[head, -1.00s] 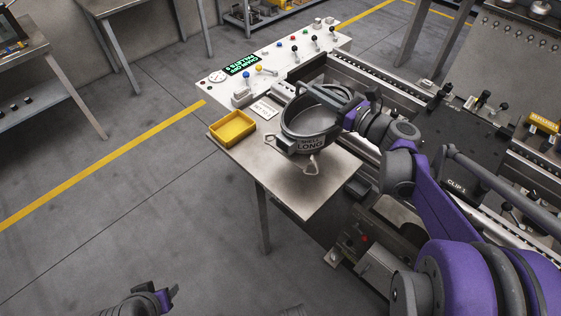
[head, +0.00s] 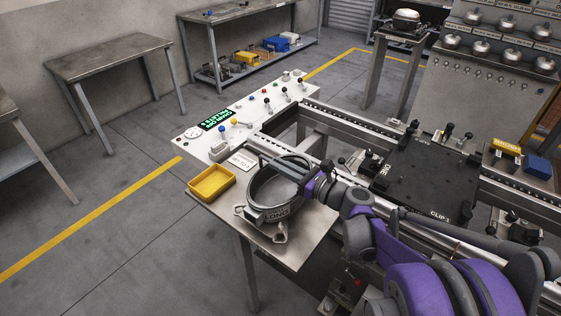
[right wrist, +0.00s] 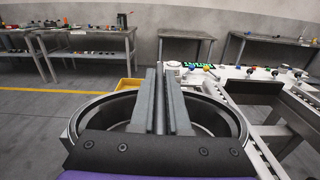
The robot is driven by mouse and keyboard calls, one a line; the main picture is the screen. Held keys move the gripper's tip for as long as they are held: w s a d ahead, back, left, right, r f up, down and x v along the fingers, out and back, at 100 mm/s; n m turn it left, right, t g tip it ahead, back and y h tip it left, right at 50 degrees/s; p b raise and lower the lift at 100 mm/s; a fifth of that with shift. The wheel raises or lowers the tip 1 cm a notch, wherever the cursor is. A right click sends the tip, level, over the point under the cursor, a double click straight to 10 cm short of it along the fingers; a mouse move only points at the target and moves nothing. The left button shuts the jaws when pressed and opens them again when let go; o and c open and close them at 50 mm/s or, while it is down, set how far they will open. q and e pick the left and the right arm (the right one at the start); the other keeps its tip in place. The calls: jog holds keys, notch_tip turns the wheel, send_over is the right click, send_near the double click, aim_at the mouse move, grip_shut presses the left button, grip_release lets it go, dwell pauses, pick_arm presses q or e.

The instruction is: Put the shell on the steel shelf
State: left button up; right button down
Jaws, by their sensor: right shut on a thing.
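The shell (head: 254,203) is a grey metal ring with side lugs and a label on its front reading "LONG". It is upright, over the bare steel shelf (head: 307,243) at the near end of the line. Whether its lugs touch the shelf I cannot tell. My right gripper (head: 290,172) reaches in from the right and is shut on the shell. In the right wrist view its two fingers (right wrist: 162,75) lie close together across the ring, and the shell's rim (right wrist: 240,122) shows on both sides. My left gripper is out of view.
A yellow tray (head: 212,183) sits left of the shell. Behind is a white control panel (head: 255,112) with levers and a green display. A black pallet plate (head: 430,180) lies on the rails to the right. Open floor lies left.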

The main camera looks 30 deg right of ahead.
aim_at(281, 193)
jog(key=shift+f+b, duration=0.35)
jog(key=shift+f, duration=1.35)
jog(key=c, duration=0.9)
grip_release()
jog(key=shift+s, duration=0.1)
jog(key=v, duration=1.2)
